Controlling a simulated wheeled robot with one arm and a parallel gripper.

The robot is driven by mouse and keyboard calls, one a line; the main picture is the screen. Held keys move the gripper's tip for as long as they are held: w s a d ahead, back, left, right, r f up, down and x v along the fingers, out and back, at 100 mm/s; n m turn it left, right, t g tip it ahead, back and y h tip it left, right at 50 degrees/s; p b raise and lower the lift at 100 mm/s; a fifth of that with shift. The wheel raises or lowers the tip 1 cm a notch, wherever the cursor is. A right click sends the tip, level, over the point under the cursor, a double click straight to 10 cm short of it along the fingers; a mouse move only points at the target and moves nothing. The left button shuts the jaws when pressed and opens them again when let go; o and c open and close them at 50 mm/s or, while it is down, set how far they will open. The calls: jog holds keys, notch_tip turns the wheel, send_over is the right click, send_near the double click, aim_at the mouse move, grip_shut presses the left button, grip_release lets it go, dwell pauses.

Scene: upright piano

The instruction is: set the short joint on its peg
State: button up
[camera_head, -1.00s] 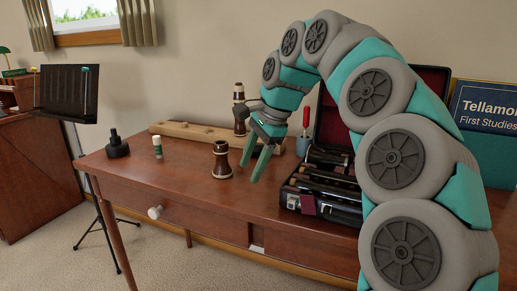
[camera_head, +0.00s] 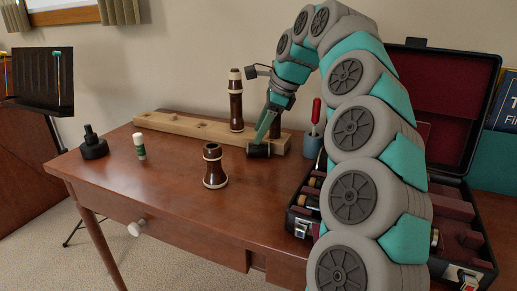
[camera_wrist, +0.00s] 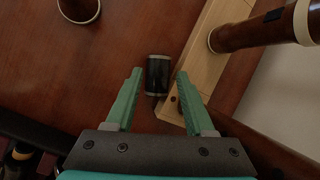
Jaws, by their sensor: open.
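A short black cylinder with pale end rings, which looks like the short joint (camera_wrist: 157,75), is on the table beside the wooden peg board (camera_wrist: 205,75). In the head view this black piece (camera_head: 258,151) is at my fingertips, against the board's front edge. My gripper (camera_wrist: 155,95) is open, with its green fingers either side of the near end of the piece; I cannot tell whether they touch it. The peg board (camera_head: 170,123) lies along the back of the table. A tall brown joint with pale rings (camera_head: 236,105) stands upright on it. Part of the board is hidden behind my gripper.
A brown flared piece (camera_head: 214,168) stands in front of the board. A small white-and-green tube (camera_head: 139,146) and a black stand-like object (camera_head: 93,143) are at left. A blue cup (camera_head: 311,147) with a red-handled tool and an open case (camera_head: 440,110) are at right.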

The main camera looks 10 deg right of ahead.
aim_at(253, 144)
jog(key=shift+p+x, duration=0.3)
jog(key=shift+x, duration=2.45)
jog(key=shift+s, duration=0.1)
grip_shut()
